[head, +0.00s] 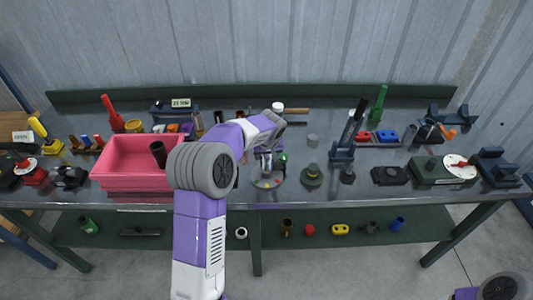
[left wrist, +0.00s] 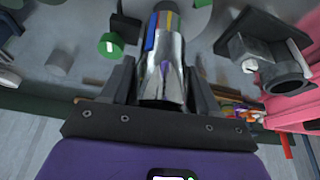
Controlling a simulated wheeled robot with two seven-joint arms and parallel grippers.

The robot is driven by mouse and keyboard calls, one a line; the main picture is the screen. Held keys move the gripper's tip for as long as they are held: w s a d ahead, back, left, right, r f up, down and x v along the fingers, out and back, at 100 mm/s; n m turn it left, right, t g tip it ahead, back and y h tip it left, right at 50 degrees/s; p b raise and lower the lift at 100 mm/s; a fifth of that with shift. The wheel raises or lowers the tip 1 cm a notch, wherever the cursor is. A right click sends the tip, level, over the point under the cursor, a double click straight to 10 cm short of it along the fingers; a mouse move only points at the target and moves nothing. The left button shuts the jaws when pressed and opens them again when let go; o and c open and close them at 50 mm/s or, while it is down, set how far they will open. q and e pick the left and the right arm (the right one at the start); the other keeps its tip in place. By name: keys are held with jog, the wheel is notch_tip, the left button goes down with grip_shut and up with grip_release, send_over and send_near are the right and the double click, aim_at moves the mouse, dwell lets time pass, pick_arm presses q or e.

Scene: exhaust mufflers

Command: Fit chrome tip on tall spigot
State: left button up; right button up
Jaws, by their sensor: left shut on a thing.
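The chrome tip (left wrist: 162,62) is a shiny tapered tube between the two fingers of my left gripper (left wrist: 160,84) in the left wrist view. Its far end points toward a grey round plate (left wrist: 196,18), and whether they touch is unclear. In the head view my left gripper (head: 265,154) hangs low over a round grey base with coloured dots (head: 268,181). The gripper hides most of what stands on that base. I cannot tell which part is the tall spigot. Only a piece of my right arm shows at the lower right; its gripper is out of view.
A pink bin (head: 130,182) with a dark tube (head: 158,153) stands left of my arm. A dark green round base (head: 311,176) is close on the right, with a blue stand (head: 342,153) beyond it. Several small parts and tools crowd the bench; a lower shelf (head: 365,240) holds more.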

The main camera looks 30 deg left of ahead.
pick_arm(q)
jog(key=shift+f+b, duration=0.75)
jog(key=shift+f, duration=0.3)
jog(key=o, duration=1.1)
jog(key=shift+r, duration=0.1)
jog(key=shift+c, duration=0.2)
